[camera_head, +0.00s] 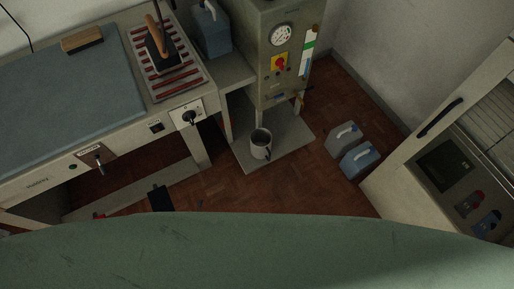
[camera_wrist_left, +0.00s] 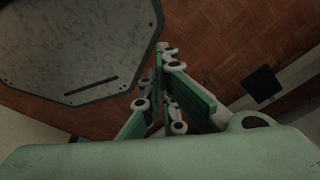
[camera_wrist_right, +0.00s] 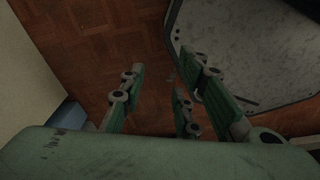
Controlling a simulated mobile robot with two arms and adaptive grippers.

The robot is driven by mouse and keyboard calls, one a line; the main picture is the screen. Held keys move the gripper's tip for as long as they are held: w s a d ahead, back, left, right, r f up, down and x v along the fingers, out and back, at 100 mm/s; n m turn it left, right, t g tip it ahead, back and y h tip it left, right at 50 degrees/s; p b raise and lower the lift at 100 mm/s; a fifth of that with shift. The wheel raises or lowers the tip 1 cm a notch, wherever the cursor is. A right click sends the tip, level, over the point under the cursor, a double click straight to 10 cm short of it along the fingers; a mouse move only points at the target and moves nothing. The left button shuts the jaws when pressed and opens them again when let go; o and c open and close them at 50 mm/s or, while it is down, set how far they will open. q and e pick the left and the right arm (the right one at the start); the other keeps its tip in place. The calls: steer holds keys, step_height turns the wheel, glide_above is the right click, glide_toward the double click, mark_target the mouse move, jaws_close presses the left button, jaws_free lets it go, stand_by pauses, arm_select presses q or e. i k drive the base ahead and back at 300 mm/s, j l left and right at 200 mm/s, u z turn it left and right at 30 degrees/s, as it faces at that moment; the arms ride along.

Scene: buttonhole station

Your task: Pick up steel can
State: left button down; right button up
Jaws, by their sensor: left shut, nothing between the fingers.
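The steel can (camera_head: 260,144), a grey open-topped cylinder with what looks like a handle, stands upright on the low grey shelf under the boiler cabinet in the head view. It shows in neither wrist view. My left gripper (camera_wrist_left: 162,66) is shut and empty over the brown floor in the left wrist view. My right gripper (camera_wrist_right: 164,76) has its fingers spread apart, with nothing between them, over the floor in the right wrist view. Neither gripper shows in the head view, so their distance from the can cannot be told.
A cabinet (camera_head: 284,60) with a gauge stands above the low shelf (camera_head: 290,139). Two jugs, one grey (camera_head: 343,137) and one blue (camera_head: 360,160), stand on the floor right of it. An ironing table (camera_head: 70,95) is at left, a white cabinet (camera_head: 405,165) at right. Floor (camera_head: 300,185) in front is clear.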

mark_target(261, 138)
steer(key=i+l+u, duration=0.1)
steer(key=i+l, duration=0.15)
steer(key=i+l+u, duration=0.1)
steer(key=i+l, duration=0.15)
steer(key=l, duration=0.2)
steer(key=i+l+u, duration=0.15)
steer(key=l, duration=0.2)
steer(key=i, duration=0.05)
